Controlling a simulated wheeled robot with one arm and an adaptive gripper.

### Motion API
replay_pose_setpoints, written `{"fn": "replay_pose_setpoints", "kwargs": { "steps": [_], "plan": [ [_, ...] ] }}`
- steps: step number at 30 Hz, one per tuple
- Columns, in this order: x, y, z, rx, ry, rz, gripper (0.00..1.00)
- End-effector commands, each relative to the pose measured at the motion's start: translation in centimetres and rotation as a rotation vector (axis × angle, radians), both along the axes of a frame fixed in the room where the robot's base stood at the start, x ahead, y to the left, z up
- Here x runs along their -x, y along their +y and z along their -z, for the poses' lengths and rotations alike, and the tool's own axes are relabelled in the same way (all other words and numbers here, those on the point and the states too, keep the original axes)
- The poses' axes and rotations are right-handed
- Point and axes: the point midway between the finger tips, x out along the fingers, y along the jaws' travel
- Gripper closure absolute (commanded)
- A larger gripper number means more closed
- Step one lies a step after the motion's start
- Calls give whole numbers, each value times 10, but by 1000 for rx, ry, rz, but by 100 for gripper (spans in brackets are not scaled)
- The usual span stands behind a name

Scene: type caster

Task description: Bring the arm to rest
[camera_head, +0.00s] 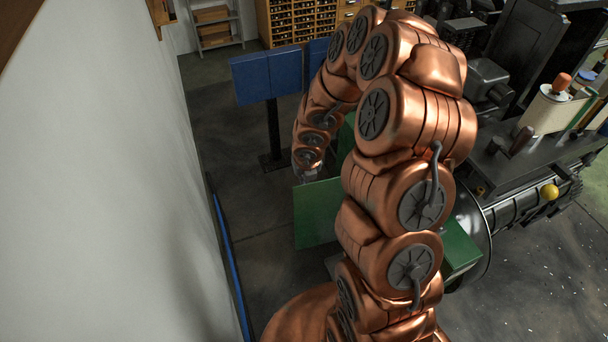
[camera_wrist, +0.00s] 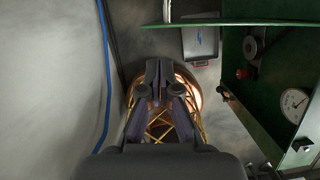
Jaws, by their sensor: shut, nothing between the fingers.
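My copper-coloured arm arches up and over in the head view, and its far end comes down beside a green panel (camera_head: 317,212). The arm hides most of its own end there, so my gripper's fingers cannot be made out in that view. In the wrist view my gripper (camera_wrist: 159,70) points away from the camera with its dark fingers close together and nothing between them. Below the fingers is a round copper-coloured thing (camera_wrist: 192,84) with thin yellow bars, partly hidden by the gripper.
A white wall (camera_head: 95,180) stands close on the left, with a blue pipe (camera_head: 230,265) along its foot. Blue panels (camera_head: 265,75) on a stand are behind the arm. A dark machine (camera_head: 530,160) fills the right. In the wrist view a grey tray (camera_wrist: 201,43) and a gauge (camera_wrist: 294,104) show.

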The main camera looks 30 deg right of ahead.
Motion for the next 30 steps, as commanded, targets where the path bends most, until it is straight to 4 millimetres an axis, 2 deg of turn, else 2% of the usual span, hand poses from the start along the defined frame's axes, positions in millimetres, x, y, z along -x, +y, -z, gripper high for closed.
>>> {"fn": "replay_pose_setpoints", "kwargs": {
  "steps": [7,18,22,26,30],
  "plan": [
    [4,2,-13,-3,2,0,100],
    [5,3,-18,-5,2,-3,100],
    [-2,6,-25,1,-27,-45,100],
    [-26,21,-53,20,-132,-208,100],
    [-54,55,-100,62,-288,-494,100]
  ]
}}
